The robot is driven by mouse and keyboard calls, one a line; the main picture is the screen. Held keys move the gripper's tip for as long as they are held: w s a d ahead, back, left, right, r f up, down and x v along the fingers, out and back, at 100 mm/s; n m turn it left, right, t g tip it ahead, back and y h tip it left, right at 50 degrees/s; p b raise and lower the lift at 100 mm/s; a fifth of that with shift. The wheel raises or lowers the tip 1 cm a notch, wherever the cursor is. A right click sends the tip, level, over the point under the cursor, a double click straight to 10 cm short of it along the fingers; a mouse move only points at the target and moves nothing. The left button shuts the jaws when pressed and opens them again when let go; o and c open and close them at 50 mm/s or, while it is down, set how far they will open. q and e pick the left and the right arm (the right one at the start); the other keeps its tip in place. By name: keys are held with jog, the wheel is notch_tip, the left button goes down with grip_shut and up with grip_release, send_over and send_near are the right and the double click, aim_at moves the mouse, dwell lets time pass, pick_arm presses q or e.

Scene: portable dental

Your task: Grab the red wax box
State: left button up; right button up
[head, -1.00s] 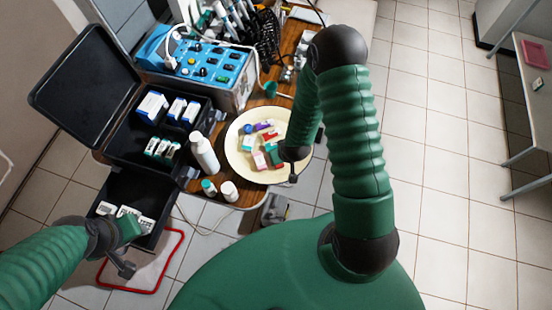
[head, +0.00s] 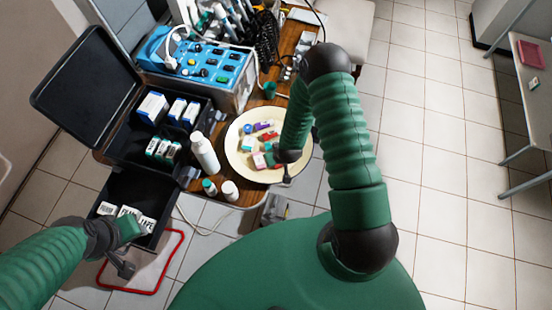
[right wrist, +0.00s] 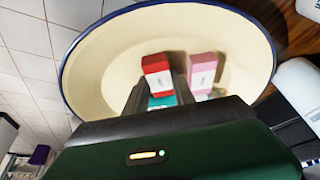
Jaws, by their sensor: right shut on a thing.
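The red wax box (right wrist: 156,68), red with a pale labelled face, is between the fingers of my right gripper (right wrist: 160,90) in the right wrist view, over the cream plate. A teal box (right wrist: 163,100) shows below it between the fingers. A pink box (right wrist: 202,72) lies just to its right. In the head view my right gripper (head: 286,172) is low at the plate's right edge and hides much of what it holds. My left gripper (head: 124,262) hangs near the open drawer at lower left; its finger gap is unclear.
The cream plate (head: 233,168) holds several other small boxes. White bottles (head: 204,152) stand left of it. A black case (head: 120,135) with boxes and a drawer (head: 152,187) lie further left. A blue control unit (head: 205,62) stands behind.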

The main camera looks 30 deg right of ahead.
grip_shut()
jog(key=shift+d, duration=0.1)
jog(key=shift+d, duration=0.1)
